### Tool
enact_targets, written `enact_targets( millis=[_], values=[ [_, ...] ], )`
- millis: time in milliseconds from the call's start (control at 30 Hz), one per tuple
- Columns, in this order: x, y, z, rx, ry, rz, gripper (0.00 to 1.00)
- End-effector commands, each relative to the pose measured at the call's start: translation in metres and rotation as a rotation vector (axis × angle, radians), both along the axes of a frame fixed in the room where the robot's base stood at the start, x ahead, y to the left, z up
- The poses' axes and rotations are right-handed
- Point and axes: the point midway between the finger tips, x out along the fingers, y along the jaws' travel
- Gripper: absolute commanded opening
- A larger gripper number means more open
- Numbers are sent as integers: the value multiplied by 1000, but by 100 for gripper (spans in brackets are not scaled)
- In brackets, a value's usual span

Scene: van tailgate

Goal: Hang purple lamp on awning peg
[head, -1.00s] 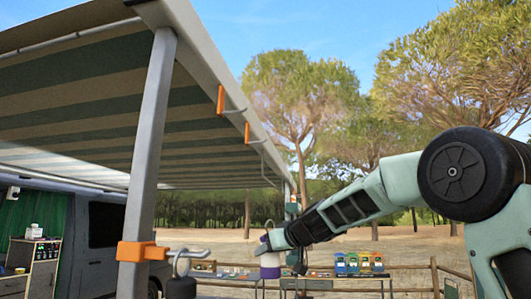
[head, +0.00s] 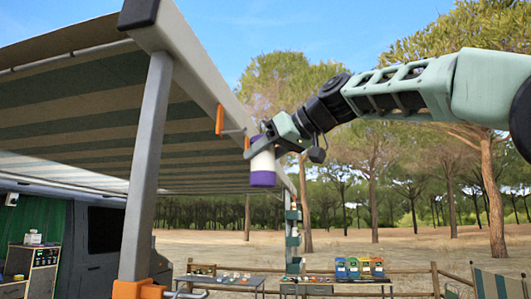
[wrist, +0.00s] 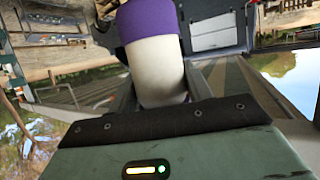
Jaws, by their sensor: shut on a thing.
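The purple lamp (head: 262,167) has a white body and a purple base. It hangs upright in the air below my gripper (head: 268,136), beside the awning rail. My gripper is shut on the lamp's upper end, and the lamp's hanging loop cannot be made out. In the wrist view the lamp (wrist: 155,65) fills the middle, purple end away from the gripper. An orange-mounted awning peg (head: 220,120) with a thin metal rod is just left of the lamp. A second orange peg mount (head: 247,142) is partly hidden by the lamp and gripper.
The awning rail (head: 190,70) runs close along the left of my gripper, above a grey post (head: 147,170). An orange clamp (head: 138,290) with a metal hook is low on the post. Tables with small goods (head: 300,284) stand far off.

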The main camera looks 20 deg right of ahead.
Motion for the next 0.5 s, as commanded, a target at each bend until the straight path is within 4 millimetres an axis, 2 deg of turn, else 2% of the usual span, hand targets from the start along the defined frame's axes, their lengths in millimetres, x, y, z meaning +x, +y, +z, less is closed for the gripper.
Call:
enact_targets(
  millis=[500],
  values=[
    [18,24,-2,0,0,1,21]
  ],
)
